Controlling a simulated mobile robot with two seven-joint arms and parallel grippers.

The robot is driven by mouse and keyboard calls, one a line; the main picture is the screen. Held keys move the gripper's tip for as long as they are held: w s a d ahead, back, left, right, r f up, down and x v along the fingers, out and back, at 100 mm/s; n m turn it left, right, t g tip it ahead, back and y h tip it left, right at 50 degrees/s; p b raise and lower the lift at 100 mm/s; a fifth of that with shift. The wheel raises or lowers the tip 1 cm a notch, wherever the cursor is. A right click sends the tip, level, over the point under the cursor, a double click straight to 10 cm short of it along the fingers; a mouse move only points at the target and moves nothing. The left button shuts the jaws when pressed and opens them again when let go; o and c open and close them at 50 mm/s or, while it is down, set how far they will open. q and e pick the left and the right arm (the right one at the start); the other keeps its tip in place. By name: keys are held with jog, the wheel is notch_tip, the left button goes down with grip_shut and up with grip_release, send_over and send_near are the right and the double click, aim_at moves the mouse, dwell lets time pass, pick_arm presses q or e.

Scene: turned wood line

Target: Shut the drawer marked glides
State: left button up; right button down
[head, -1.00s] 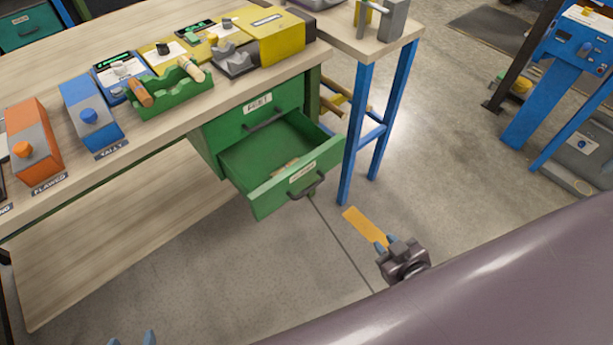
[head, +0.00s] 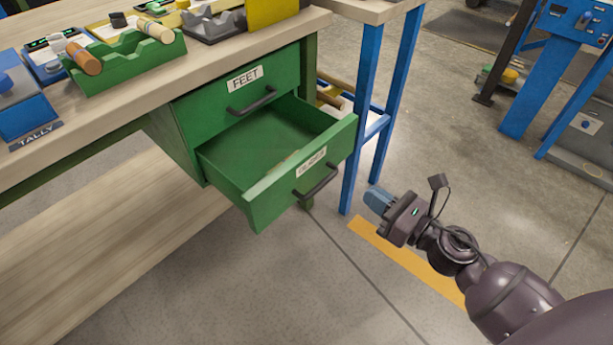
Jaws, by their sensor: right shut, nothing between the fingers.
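The lower green drawer (head: 259,207) under the bench stands pulled out. Its front carries a white label that seems to read glides (head: 311,162) and a dark bar handle (head: 317,184). A small pale item shows inside it, partly hidden by the front. My right gripper (head: 371,196) is shut and empty. In the picture it is to the right of the drawer front and apart from it, past the blue table leg. My left gripper is out of view.
The upper drawer marked FEET (head: 240,99) is shut. A blue table leg (head: 361,130) stands right of the open drawer. The wooden bench (head: 215,73) carries a green rack (head: 125,67). The floor before the drawer is clear.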

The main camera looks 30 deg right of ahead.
jog(key=n, duration=0.2)
pick_arm(q)
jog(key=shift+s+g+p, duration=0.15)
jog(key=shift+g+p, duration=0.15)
jog(key=shift+p, duration=0.4)
pick_arm(e)
send_near(309, 157)
jog(key=shift+y, duration=0.3)
jog(key=x, duration=0.7)
jog(key=shift+w+f, duration=0.1)
jog(key=shift+w, duration=0.15)
jog(key=shift+w, duration=0.1)
jog(key=shift+w+a, duration=0.1)
jog(key=shift+w, duration=0.15)
pick_arm(q)
jog(key=shift+b, duration=0.45)
pick_arm(e)
jog(key=x, duration=1.6)
jog(key=shift+f, duration=0.2)
jog(key=shift+s, duration=0.1)
